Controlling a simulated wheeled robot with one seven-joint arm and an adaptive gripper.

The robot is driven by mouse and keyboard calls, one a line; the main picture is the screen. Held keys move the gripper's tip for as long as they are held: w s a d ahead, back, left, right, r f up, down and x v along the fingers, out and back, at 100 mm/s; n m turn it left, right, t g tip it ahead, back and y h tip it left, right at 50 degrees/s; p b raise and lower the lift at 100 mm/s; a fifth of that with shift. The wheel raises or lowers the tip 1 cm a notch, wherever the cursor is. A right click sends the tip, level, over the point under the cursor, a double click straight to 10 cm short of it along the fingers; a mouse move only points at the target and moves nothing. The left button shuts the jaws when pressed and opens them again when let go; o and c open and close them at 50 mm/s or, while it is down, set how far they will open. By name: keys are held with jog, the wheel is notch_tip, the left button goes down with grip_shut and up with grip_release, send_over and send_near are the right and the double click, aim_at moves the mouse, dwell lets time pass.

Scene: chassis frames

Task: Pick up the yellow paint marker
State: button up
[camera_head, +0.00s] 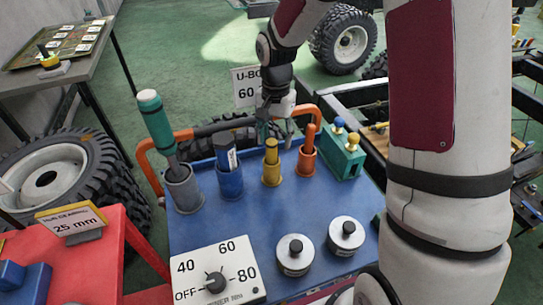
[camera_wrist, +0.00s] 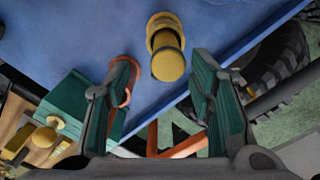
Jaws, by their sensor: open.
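The yellow paint marker (camera_head: 271,150) stands upright in a yellow cup (camera_head: 272,178) on the blue cart top. In the wrist view the marker (camera_wrist: 168,65) shows end-on, in line with the gap between my fingers, with its cup (camera_wrist: 163,22) behind it. My gripper (camera_head: 276,128) is open and empty, just behind and above the marker in the head view. Its two green-padded fingers (camera_wrist: 163,75) are spread apart in the wrist view. I see no contact with the marker.
An orange marker in an orange cup (camera_head: 306,160) stands close right of it, partly behind a finger in the wrist view. A blue cup (camera_head: 231,183) and grey cup (camera_head: 184,190) stand left. A green block (camera_head: 341,158), two round weights and an orange rail (camera_head: 150,165) are nearby.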

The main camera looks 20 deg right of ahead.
aim_at(271, 152)
jog(key=shift+a+f, duration=0.15)
jog(key=shift+f, duration=0.8)
jog(key=shift+a+f, duration=0.2)
jog(key=shift+f, duration=0.75)
jog(key=shift+a+f, duration=0.15)
jog(key=shift+f, duration=0.8)
grip_shut()
